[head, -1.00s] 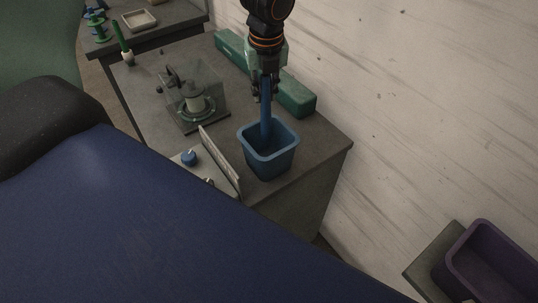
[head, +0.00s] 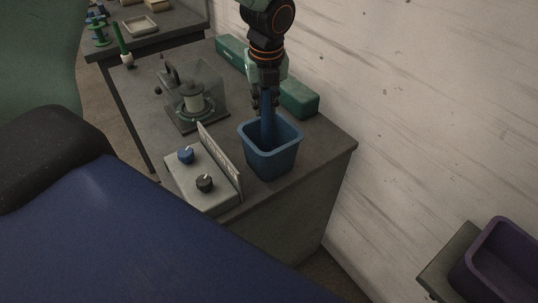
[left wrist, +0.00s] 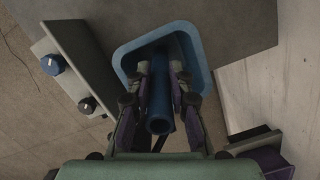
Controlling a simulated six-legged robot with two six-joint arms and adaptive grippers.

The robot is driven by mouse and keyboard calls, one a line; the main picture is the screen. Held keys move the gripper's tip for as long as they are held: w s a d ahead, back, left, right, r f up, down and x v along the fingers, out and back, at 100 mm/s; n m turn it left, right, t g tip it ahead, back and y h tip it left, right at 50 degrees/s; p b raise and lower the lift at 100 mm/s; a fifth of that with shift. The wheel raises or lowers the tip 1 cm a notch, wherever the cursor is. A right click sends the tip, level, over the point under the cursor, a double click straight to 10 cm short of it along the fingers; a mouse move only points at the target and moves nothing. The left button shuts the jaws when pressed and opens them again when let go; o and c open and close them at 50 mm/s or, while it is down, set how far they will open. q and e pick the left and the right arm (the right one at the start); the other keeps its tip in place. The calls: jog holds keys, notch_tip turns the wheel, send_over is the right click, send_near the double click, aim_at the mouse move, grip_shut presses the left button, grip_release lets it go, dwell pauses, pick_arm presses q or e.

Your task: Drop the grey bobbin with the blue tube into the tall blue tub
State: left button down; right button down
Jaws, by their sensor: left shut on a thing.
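My left gripper (head: 264,106) points down just above the tall blue tub (head: 272,166), which stands near the right end of the bench. It is shut on the blue tube (head: 267,130), which hangs upright with its lower part inside the tub. In the left wrist view the tube (left wrist: 159,108) lies between the two fingers (left wrist: 160,74), with the tub's rim (left wrist: 202,72) around its far part. The grey bobbin body cannot be made out; the tub's walls and the gripper hide the tube's lower end. My right gripper is not in view.
A control box with a blue knob (head: 186,155), a black knob (head: 204,183) and an upright plate (head: 219,160) stands left of the tub. A clear-covered device (head: 195,103) is farther back. A green block (head: 298,98) lies behind. A purple bin (head: 505,265) is at lower right.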

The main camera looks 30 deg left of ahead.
pick_arm(q)
jog(key=shift+w+a+f, duration=0.1)
jog(key=shift+w+f, duration=0.1)
jog(key=shift+f, duration=0.05)
jog(key=shift+w+f, duration=0.1)
jog(key=shift+w, duration=0.25)
jog(key=c, duration=1.6)
grip_release()
jog(key=shift+s+d, duration=0.1)
jog(key=shift+d, duration=0.1)
jog(key=shift+o, duration=1.4)
jog(key=shift+s+r, duration=0.3)
jog(key=shift+s, duration=0.05)
jog(key=shift+o, duration=0.8)
jog(key=shift+a, duration=0.1)
jog(key=shift+o, duration=0.2)
jog(key=shift+w+f, duration=0.25)
jog(key=shift+w, duration=0.1)
jog(key=r, duration=0.7)
jog(key=s+d+r, duration=0.1)
jog(key=r, duration=0.3)
jog(key=shift+d, duration=0.1)
jog(key=shift+s+r, duration=0.25)
jog(key=shift+r, duration=0.2)
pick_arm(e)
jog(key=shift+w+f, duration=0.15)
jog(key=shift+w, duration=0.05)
